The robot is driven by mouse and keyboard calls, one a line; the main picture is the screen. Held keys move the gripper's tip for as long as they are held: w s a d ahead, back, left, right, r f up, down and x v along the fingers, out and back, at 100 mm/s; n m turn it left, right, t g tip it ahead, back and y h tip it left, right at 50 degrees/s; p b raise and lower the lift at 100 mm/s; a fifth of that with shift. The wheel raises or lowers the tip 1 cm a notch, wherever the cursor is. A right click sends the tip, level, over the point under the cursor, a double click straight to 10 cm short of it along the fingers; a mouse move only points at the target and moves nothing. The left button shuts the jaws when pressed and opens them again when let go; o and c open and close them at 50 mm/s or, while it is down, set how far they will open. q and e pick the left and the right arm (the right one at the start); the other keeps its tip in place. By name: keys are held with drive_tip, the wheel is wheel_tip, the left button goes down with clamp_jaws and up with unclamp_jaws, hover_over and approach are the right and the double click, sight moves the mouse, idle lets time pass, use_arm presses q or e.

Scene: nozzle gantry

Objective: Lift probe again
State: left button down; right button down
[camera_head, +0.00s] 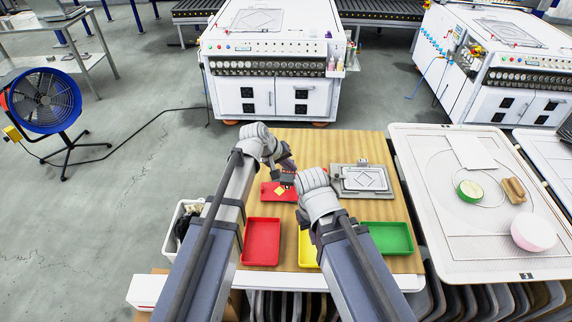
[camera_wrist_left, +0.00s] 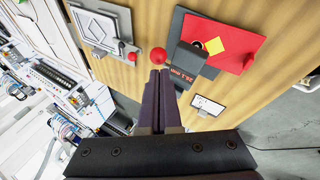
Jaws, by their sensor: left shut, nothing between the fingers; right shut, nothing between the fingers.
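The probe looks like a dark block (camera_wrist_left: 188,62) with a red "25.1 mm" readout, standing at the edge of a red plate (camera_wrist_left: 240,45) that bears a yellow square (camera_wrist_left: 215,42). A red ball (camera_wrist_left: 158,57) is beside the block, just beyond my left fingertips; I cannot tell if they touch it. My left gripper (camera_wrist_left: 160,76) is shut and empty. In the head view my left gripper (camera_head: 287,163) is above the far side of the red plate (camera_head: 268,190). My right gripper (camera_head: 304,216) is shut, low over the table, its fingers mostly hidden by its wrist.
A grey fixture with a diamond-marked plate (camera_head: 364,179) lies right of the red plate. A red tray (camera_head: 262,242), a yellow tray (camera_head: 306,250) and a green tray (camera_head: 386,238) line the near edge. A white table (camera_head: 450,240) stands at right. Bare wood shows at the back (camera_head: 340,142).

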use_arm(q)
drive_tip(key=shift+s+d+f, duration=0.1)
drive_tip(key=shift+f, duration=0.05)
drive_tip(key=shift+s+f+b, duration=0.85)
drive_tip(key=shift+s+b, duration=0.1)
drive_tip(key=shift+s, duration=0.05)
drive_tip(key=shift+d+r, duration=0.1)
drive_tip(key=shift+d, duration=0.05)
drive_tip(key=shift+w+d+r+p, duration=0.1)
drive_tip(key=shift+w+r+p, duration=0.15)
drive_tip(key=shift+r+p, duration=0.35)
drive_tip(key=shift+r, duration=0.1)
drive_tip(key=shift+p, duration=0.3)
